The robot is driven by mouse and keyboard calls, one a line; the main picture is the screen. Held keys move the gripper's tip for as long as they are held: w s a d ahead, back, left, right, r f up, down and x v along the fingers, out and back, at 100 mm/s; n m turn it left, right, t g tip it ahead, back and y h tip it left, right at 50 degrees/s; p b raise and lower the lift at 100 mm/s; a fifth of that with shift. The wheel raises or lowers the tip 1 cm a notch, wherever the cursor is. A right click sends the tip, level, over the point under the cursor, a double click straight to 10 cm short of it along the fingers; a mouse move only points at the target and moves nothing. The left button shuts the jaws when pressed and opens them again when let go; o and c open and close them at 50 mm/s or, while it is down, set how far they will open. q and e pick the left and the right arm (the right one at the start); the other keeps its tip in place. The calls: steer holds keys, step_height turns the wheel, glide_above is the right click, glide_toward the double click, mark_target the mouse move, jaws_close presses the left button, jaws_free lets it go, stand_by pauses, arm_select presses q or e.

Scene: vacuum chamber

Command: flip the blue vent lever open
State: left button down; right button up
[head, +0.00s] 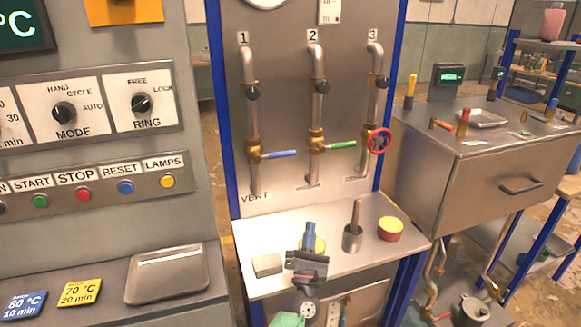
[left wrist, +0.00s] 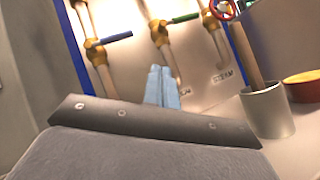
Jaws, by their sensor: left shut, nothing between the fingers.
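The blue vent lever (head: 279,154) sticks out to the right, nearly level, from the brass valve on pipe 1, above the VENT label. My right gripper is not in view.
A green lever (head: 340,145) on pipe 2 and a red handwheel (head: 379,141) on pipe 3 are to the right. The shelf (head: 255,287) holds a pale block (head: 267,265), a metal cup with a rod (head: 353,238) and a red-and-yellow tin (head: 390,229). A control cabinet stands left.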

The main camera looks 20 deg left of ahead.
mark_target(282, 154)
arm_select(q)
steer(key=w+a+r+n+g+y, duration=0.2)
steer(key=w+a+n+g+y, duration=0.1)
steer(key=n+y, duration=0.7)
steer(key=shift+w+a+r+n+g+p, duration=0.3)
steer(key=shift+a+n+g, duration=0.4)
steer(key=shift+n, duration=0.9)
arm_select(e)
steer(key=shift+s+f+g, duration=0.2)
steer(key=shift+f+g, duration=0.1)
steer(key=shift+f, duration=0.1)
arm_select(q)
steer(key=shift+s, duration=0.1)
